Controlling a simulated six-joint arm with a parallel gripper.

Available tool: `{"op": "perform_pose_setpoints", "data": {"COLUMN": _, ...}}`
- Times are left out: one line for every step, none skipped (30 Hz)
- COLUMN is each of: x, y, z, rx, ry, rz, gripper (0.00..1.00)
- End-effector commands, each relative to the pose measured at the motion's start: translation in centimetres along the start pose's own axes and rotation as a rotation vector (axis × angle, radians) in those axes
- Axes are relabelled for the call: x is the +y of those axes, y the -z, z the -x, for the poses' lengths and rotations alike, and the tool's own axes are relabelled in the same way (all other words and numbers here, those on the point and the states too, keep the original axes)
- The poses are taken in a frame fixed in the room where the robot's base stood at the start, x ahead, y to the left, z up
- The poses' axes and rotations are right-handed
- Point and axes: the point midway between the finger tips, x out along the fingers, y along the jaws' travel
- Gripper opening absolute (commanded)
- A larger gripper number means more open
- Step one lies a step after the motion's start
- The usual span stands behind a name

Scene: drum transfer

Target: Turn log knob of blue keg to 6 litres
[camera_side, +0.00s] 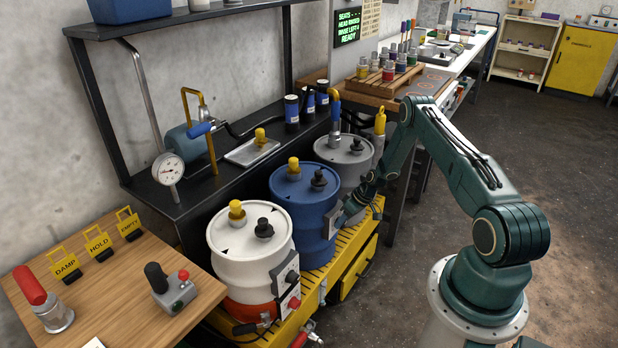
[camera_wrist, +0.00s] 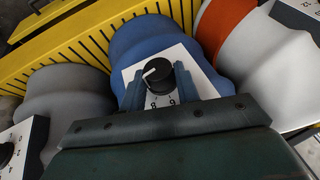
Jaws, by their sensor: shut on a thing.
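The blue keg (camera_side: 300,213) stands between a white keg and a grey keg. In the wrist view the blue keg (camera_wrist: 155,38) fills the middle, with a white dial plate (camera_wrist: 201,86) on its side. The black log knob (camera_wrist: 157,73) sits on that plate, its white pointer line toward the left. Numbers 8 and 9 show just below the knob; the other numbers are hidden. My gripper (camera_wrist: 157,80) has a finger on each side of the knob and is shut on it. In the side view my gripper (camera_side: 346,213) is at the keg's right side, and the knob is hidden.
The white keg (camera_side: 250,262) with an orange band stands left of the blue one, the grey keg (camera_side: 344,160) behind it. All stand on a yellow slatted platform (camera_side: 350,245). A wooden table (camera_side: 110,290) with levers is at front left. The floor at right is open.

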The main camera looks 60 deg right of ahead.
Motion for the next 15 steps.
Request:
{"op": "perform_pose_setpoints", "data": {"x": -0.04, "y": 0.03, "z": 0.04, "rx": 0.000, "ry": -0.003, "rz": 0.002, "gripper": 0.09}}
{"op": "perform_pose_setpoints", "data": {"x": -0.06, "y": 0.03, "z": 0.05, "rx": 0.000, "ry": -0.007, "rz": 0.003, "gripper": 0.09}}
{"op": "perform_pose_setpoints", "data": {"x": -0.07, "y": 0.04, "z": 0.06, "rx": 0.000, "ry": -0.013, "rz": 0.006, "gripper": 0.09}}
{"op": "perform_pose_setpoints", "data": {"x": -0.07, "y": 0.05, "z": 0.06, "rx": 0.000, "ry": -0.018, "rz": 0.009, "gripper": 0.09}}
{"op": "perform_pose_setpoints", "data": {"x": -0.08, "y": 0.06, "z": 0.06, "rx": 0.001, "ry": -0.025, "rz": 0.011, "gripper": 0.09}}
{"op": "perform_pose_setpoints", "data": {"x": -0.14, "y": 0.06, "z": 0.06, "rx": 0.001, "ry": -0.035, "rz": 0.015, "gripper": 0.09}}
{"op": "perform_pose_setpoints", "data": {"x": -0.20, "y": 0.05, "z": 0.04, "rx": 0.001, "ry": -0.042, "rz": 0.019, "gripper": 0.09}}
{"op": "perform_pose_setpoints", "data": {"x": -0.21, "y": 0.06, "z": 0.03, "rx": 0.002, "ry": -0.053, "rz": 0.023, "gripper": 0.09}}
{"op": "perform_pose_setpoints", "data": {"x": -0.25, "y": 0.04, "z": 0.02, "rx": 0.001, "ry": -0.067, "rz": 0.030, "gripper": 0.09}}
{"op": "perform_pose_setpoints", "data": {"x": -0.29, "y": 0.03, "z": 0.02, "rx": 0.002, "ry": -0.079, "rz": 0.035, "gripper": 0.09}}
{"op": "perform_pose_setpoints", "data": {"x": -0.31, "y": 0.03, "z": 0.02, "rx": 0.003, "ry": -0.092, "rz": 0.041, "gripper": 0.09}}
{"op": "perform_pose_setpoints", "data": {"x": -0.35, "y": 0.05, "z": 0.02, "rx": 0.004, "ry": -0.112, "rz": 0.050, "gripper": 0.09}}
{"op": "perform_pose_setpoints", "data": {"x": -0.42, "y": 0.05, "z": 0.00, "rx": 0.004, "ry": -0.127, "rz": 0.056, "gripper": 0.09}}
{"op": "perform_pose_setpoints", "data": {"x": -0.44, "y": 0.06, "z": 0.00, "rx": 0.005, "ry": -0.144, "rz": 0.064, "gripper": 0.09}}
{"op": "perform_pose_setpoints", "data": {"x": -0.51, "y": 0.01, "z": -0.02, "rx": 0.006, "ry": -0.167, "rz": 0.073, "gripper": 0.09}}
